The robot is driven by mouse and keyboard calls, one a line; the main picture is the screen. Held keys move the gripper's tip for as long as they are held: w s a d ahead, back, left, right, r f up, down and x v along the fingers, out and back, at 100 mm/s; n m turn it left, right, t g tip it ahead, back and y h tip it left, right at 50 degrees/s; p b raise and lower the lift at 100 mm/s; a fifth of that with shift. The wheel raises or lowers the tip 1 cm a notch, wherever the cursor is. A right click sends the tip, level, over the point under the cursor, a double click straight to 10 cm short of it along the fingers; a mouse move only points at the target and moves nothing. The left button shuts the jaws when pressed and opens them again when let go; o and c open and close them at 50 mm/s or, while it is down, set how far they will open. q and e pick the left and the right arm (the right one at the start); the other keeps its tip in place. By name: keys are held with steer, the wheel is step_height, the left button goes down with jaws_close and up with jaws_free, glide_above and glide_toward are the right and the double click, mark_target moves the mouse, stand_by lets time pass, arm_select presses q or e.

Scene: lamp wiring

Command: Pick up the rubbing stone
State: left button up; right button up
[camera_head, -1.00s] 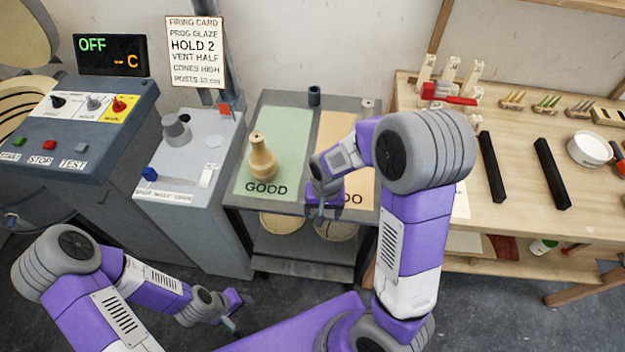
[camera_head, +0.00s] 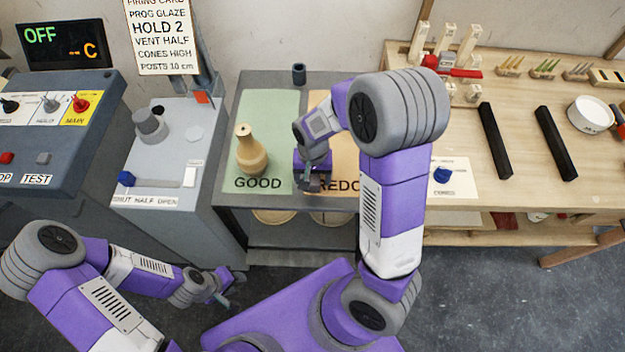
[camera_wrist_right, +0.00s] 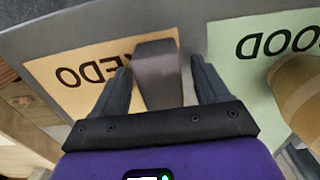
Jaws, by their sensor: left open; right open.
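A grey-brown block, apparently the rubbing stone (camera_wrist_right: 156,85), shows in the right wrist view on the table between the REDO and GOOD areas. My right gripper (camera_wrist_right: 159,67) is open, with one finger on each side of the block; I cannot tell whether they touch it. In the head view my right gripper (camera_head: 314,182) is low over the table's front part, right of the vase, and the block cannot be told apart from the fingers there. My left gripper (camera_head: 226,284) is open and empty, low at the left, away from the table.
A tan vase (camera_head: 250,155) stands on the green GOOD area (camera_head: 268,110), close to my right gripper. A dark cup (camera_head: 298,74) stands at the table's back. A grey control box (camera_head: 165,165) is at left, a wooden bench (camera_head: 520,190) at right.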

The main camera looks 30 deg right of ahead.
steer(key=shift+f, duration=0.1)
steer(key=shift+c, duration=0.4)
steer(key=c, duration=1.2)
step_height(320, 180, up, 10)
steer(key=p, duration=0.3)
steer(key=shift+p, duration=0.4)
steer(key=shift+c, duration=0.2)
